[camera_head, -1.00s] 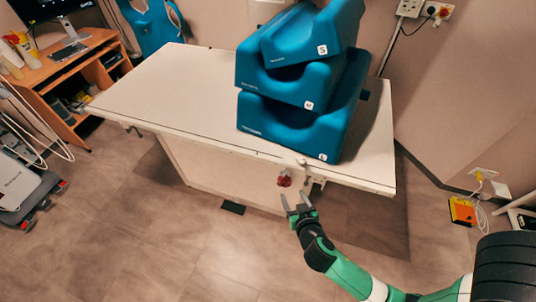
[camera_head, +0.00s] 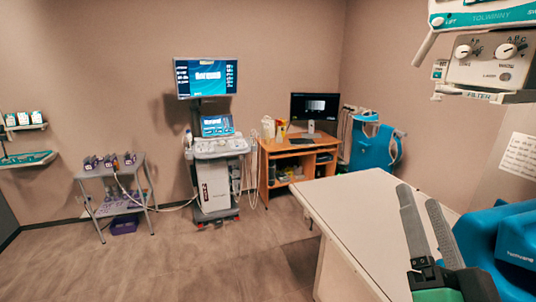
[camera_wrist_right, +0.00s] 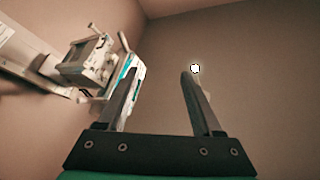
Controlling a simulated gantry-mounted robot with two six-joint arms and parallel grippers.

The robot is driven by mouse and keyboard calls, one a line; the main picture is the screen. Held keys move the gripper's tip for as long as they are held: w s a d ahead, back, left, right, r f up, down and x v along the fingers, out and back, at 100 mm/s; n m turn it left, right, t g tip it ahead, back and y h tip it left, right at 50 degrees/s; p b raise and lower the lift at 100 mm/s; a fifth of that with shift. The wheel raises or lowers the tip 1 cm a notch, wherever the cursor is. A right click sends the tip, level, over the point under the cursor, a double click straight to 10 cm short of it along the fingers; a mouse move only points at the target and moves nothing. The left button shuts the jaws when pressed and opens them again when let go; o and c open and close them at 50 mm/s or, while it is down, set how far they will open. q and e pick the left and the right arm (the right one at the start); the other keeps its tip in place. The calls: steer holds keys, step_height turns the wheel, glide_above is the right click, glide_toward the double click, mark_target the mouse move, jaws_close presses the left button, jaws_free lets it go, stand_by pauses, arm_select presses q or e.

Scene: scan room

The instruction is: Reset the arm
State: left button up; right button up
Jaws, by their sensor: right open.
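My right gripper (camera_head: 428,222) is raised in the head view, its two grey fingers pointing up and standing apart with nothing between them. In the right wrist view its fingers (camera_wrist_right: 160,80) are also apart, with bare wall seen between them. Behind it in the head view is the white table (camera_head: 350,215). My left gripper does not show in either view.
Blue cushions (camera_head: 500,245) stand at the table's right. An overhead device with knobs (camera_head: 490,55) hangs at the upper right. A wheeled monitor cart (camera_head: 215,170), a wooden desk (camera_head: 268,160) and a grey trolley (camera_head: 110,180) stand along the back. The floor on the left is open.

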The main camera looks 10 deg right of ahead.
steer(key=s+a+r+n+t+y, duration=0.65)
steer(key=s+r+n+y, duration=0.25)
steer(key=r, duration=0.4)
step_height(320, 180, up, 31)
steer(key=n+g+p, duration=0.1)
steer(key=p, duration=3)
steer(key=shift+w+a+r+p, duration=0.2)
steer(key=shift+a+p, duration=0.1)
